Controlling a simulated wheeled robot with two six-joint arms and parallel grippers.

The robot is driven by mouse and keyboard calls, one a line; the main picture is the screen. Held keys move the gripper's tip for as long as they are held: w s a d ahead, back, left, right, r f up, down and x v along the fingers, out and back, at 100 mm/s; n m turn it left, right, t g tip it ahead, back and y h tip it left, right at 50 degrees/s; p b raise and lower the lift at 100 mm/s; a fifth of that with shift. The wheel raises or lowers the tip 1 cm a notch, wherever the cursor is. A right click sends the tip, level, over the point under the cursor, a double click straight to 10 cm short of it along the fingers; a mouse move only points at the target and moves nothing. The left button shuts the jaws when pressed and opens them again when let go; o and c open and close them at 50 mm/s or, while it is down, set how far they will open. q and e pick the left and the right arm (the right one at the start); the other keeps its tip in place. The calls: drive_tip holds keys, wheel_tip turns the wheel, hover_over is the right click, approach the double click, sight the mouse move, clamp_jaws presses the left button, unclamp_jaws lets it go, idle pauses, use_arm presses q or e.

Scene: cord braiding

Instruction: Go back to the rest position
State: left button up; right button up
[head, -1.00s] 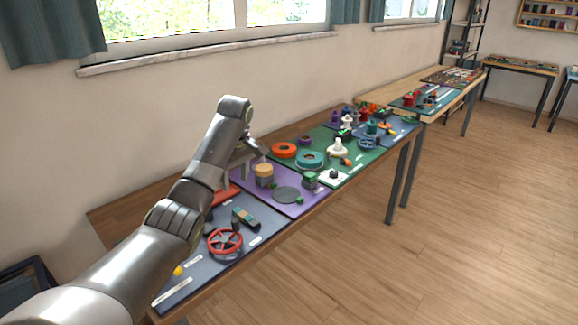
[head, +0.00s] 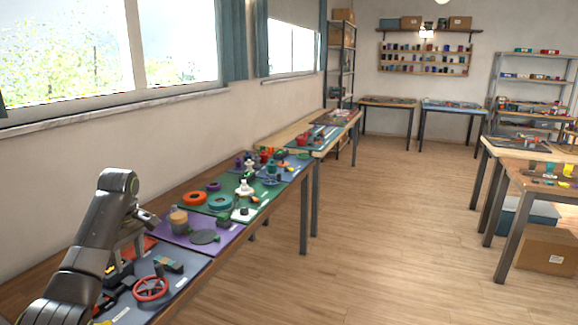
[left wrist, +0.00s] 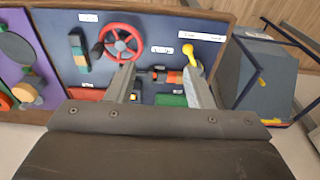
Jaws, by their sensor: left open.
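My left gripper (head: 122,256) is at the lower left of the head view, above the near end of the long workbench. In the left wrist view its two fingers (left wrist: 158,72) stand apart with nothing held between them. Below them is a dark blue board (left wrist: 190,50) with a red handwheel (left wrist: 121,42) and a yellow-knobbed lever (left wrist: 190,52). The fingers look apart from these parts, though the exact height is hard to tell. The red handwheel also shows in the head view (head: 150,289), right of my left gripper. My right gripper is not seen.
A purple board (head: 211,245) and a green board (head: 222,220) with several fixtures lie farther along the bench. The wall and window are close on the left. Open wooden floor (head: 370,220) lies right of the bench. A table with a cardboard box (head: 546,250) under it stands right.

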use_arm(q)
drive_tip(key=s+d+f+m+t, duration=0.15)
drive_tip(key=s+f+m, duration=0.25)
drive_tip(key=s+f, duration=0.6)
drive_tip(key=s+d+f+m, duration=0.3)
drive_tip(key=s+f, duration=0.4)
drive_tip(key=f, duration=0.6)
drive_tip(key=s+d+m+t, duration=0.1)
drive_tip(key=s+d+m, duration=0.15)
drive_tip(key=s, duration=1.15)
drive_tip(key=s+d+m+t, duration=0.1)
drive_tip(key=s+m, duration=0.3)
drive_tip(key=s, duration=0.9)
wheel_tip(320, 180, down, 24)
drive_tip(key=a+g, duration=0.1)
drive_tip(key=g, duration=0.1)
drive_tip(key=s+d+f+g, duration=0.1)
drive_tip(key=s+f, duration=1.4)
drive_tip(key=f, duration=0.1)
drive_tip(key=shift+h, duration=0.3)
